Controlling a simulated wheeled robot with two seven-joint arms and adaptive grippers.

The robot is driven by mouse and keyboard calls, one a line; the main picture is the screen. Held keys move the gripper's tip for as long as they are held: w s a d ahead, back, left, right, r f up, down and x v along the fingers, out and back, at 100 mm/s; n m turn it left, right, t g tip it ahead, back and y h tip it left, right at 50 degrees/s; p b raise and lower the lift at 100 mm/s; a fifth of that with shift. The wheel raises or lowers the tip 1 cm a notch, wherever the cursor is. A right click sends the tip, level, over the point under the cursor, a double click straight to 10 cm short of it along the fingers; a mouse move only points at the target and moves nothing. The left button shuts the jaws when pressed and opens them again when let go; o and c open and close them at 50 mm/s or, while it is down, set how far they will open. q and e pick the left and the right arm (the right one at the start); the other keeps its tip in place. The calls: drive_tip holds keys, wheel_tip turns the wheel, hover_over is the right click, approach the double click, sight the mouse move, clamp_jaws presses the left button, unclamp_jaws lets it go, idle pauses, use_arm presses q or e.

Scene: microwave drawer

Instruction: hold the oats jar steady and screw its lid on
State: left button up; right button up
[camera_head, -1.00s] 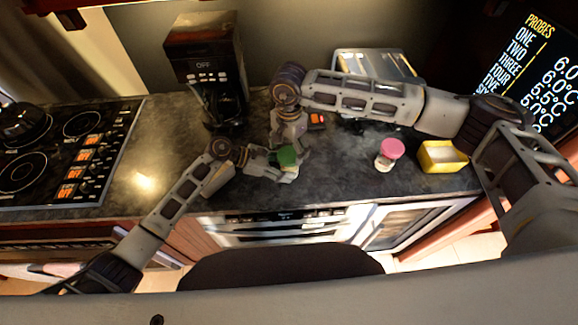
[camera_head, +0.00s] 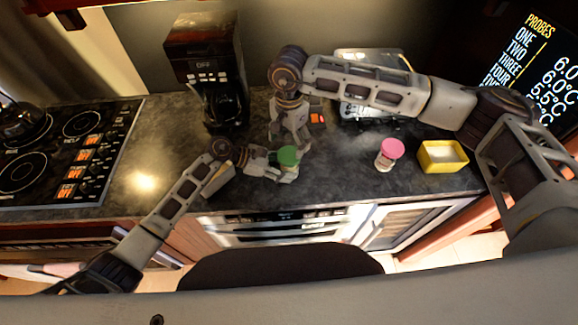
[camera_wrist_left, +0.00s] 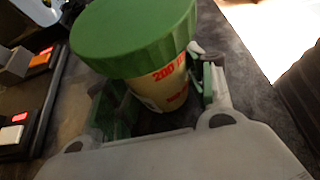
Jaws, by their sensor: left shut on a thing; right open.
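The oats jar, a pale jar with red print (camera_wrist_left: 165,85), is upright between the fingers of my left gripper (camera_head: 284,171). The left gripper is shut on the jar's body, with one finger on each side in the left wrist view. The green lid (camera_head: 289,156) sits on top of the jar and also fills the upper part of the left wrist view (camera_wrist_left: 135,35). How tightly it is seated cannot be told. My right gripper (camera_head: 289,138) is open, pointing down just above and behind the lid, apart from it and empty.
A jar with a pink lid (camera_head: 391,149) and a yellow box (camera_head: 442,157) stand to the right on the dark counter (camera_head: 345,180). A coffee maker (camera_head: 207,70) stands behind left, and a hob (camera_head: 65,150) is far left. Small orange-lit devices (camera_head: 317,118) lie behind the right gripper.

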use_arm(q)
drive_tip(key=o, duration=1.5)
drive_tip(key=shift+v, duration=5.95)
drive_tip(key=shift+f, duration=0.1)
